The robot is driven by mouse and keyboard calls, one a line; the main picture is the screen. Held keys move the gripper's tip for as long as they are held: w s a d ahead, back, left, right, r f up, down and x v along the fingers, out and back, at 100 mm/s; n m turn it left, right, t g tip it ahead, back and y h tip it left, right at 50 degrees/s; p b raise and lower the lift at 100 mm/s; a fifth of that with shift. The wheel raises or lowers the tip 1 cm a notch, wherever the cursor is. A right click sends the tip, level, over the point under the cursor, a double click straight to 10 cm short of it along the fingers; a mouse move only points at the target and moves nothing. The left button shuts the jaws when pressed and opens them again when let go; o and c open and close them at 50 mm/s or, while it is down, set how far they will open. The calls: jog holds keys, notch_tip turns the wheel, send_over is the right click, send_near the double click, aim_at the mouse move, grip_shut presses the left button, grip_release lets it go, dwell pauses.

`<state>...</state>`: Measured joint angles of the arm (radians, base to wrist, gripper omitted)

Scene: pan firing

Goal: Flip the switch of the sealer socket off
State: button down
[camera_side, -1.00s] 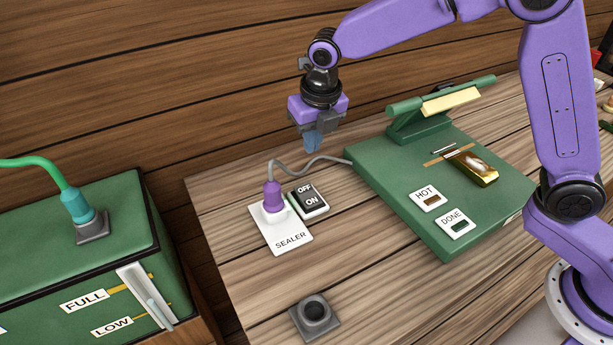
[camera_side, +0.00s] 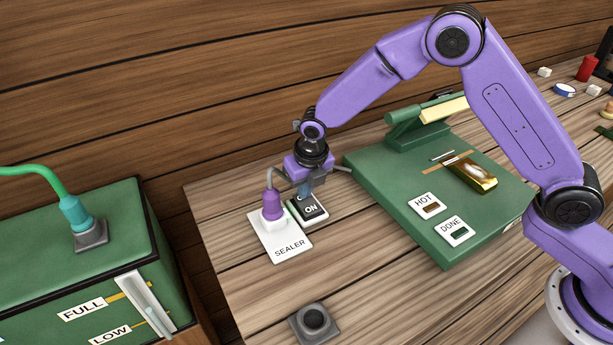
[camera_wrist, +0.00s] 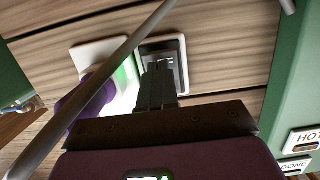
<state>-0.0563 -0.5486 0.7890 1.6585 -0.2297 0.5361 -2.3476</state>
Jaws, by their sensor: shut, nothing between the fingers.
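The sealer socket (camera_side: 286,246) is a white plate on the wooden table with a purple plug (camera_side: 272,203) in it. Its black rocker switch (camera_side: 312,209) sits in a white frame at the plate's upper right; ON is readable and the OFF end is mostly covered by my gripper. My gripper (camera_side: 305,190) is shut and empty, pointing down at the OFF end. In the wrist view, the closed fingers (camera_wrist: 157,85) overlap the switch (camera_wrist: 172,58). I cannot tell whether they touch it. A green glow (camera_wrist: 127,78) shows between plug and switch.
The plug's grey cable (camera_wrist: 95,85) runs close past my fingers. The green sealer (camera_side: 440,200) with HOT and DONE labels and a gold packet stands to the right. A green tank (camera_side: 90,260) stands left. An empty grey socket (camera_side: 314,322) sits at the front.

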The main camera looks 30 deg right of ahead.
aim_at(314, 214)
jog(key=shift+f, duration=0.3)
jog(key=shift+w, duration=0.1)
jog(key=shift+w+f, duration=0.15)
jog(key=shift+f, duration=0.15)
jog(key=shift+s+r, duration=0.15)
jog(key=shift+s, duration=0.75)
jog(key=shift+r, duration=0.1)
jog(key=v, duration=1.4)
